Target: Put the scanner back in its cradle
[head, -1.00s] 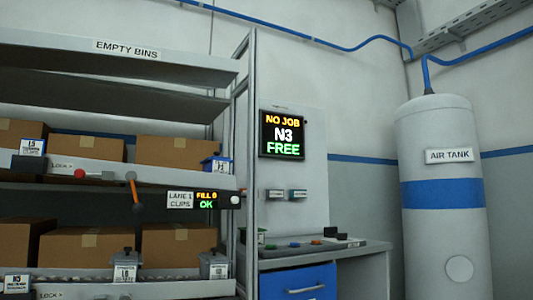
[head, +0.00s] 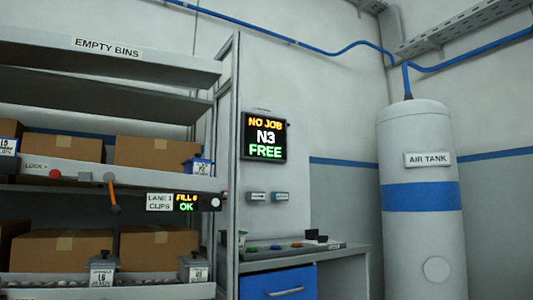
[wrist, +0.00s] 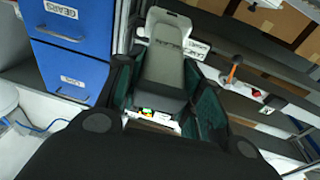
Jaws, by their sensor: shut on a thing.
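In the wrist view my gripper (wrist: 163,88) is shut on a grey, blocky thing with a lighter rounded end, which I take to be the scanner (wrist: 164,68). One dark finger lies on each side of it, and its lower part is hidden by my gripper. My gripper does not show in the head view. No cradle can be made out for certain; small dark items (head: 317,237) stand on the workbench (head: 300,253), too small to identify.
A rack with cardboard boxes (head: 62,255) and an orange lever (head: 113,195) stands left. A screen (head: 265,137) reads "NO JOB N3 FREE" above the bench. An air tank (head: 422,225) stands right. Blue drawers (wrist: 72,30) fill the wrist view's upper left.

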